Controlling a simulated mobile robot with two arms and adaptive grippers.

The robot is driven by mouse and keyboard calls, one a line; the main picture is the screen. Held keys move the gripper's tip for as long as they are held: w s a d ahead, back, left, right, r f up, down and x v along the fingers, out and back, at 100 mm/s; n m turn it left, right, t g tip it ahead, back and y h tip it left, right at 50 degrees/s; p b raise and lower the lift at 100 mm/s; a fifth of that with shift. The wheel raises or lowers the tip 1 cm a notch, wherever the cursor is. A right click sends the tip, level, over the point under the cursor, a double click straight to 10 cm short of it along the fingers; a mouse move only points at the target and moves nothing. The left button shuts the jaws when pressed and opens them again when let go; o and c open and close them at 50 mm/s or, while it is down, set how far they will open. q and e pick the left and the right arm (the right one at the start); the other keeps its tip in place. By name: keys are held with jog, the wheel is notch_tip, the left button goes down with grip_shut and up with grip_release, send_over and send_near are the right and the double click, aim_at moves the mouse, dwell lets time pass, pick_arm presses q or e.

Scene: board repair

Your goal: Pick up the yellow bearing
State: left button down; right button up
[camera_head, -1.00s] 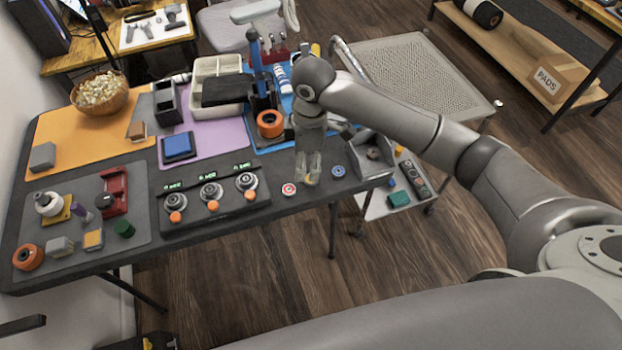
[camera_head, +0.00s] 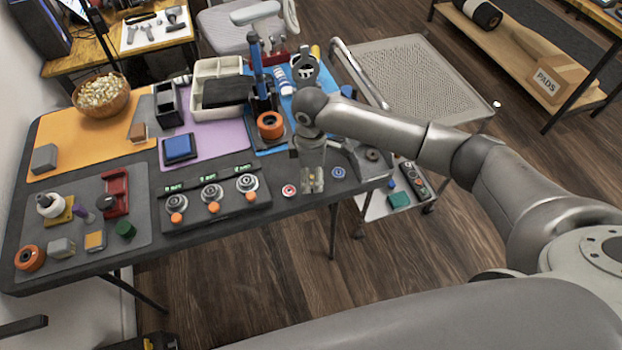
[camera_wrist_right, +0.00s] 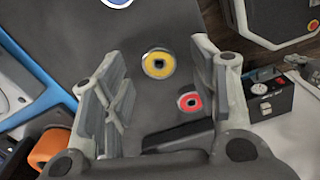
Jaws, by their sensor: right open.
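In the wrist view the bearing shows between the two fingers, with clear space on both sides; I see no contact. In the head view the right gripper (camera_head: 312,182) is low over the table's front right part. My left gripper is not in view.
A red bearing (camera_head: 288,190) lies close on the left and a blue one (camera_head: 338,172) on the right. A panel with dials (camera_head: 212,200) stands further left. An orange-ringed part (camera_head: 270,125) is behind. A grey holder (camera_head: 368,155) stands at the right edge.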

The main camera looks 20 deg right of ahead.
jog(key=shift+f, duration=0.75)
jog(key=c, duration=1.1)
jog(key=shift+o, duration=0.2)
jog(key=shift+r, duration=0.1)
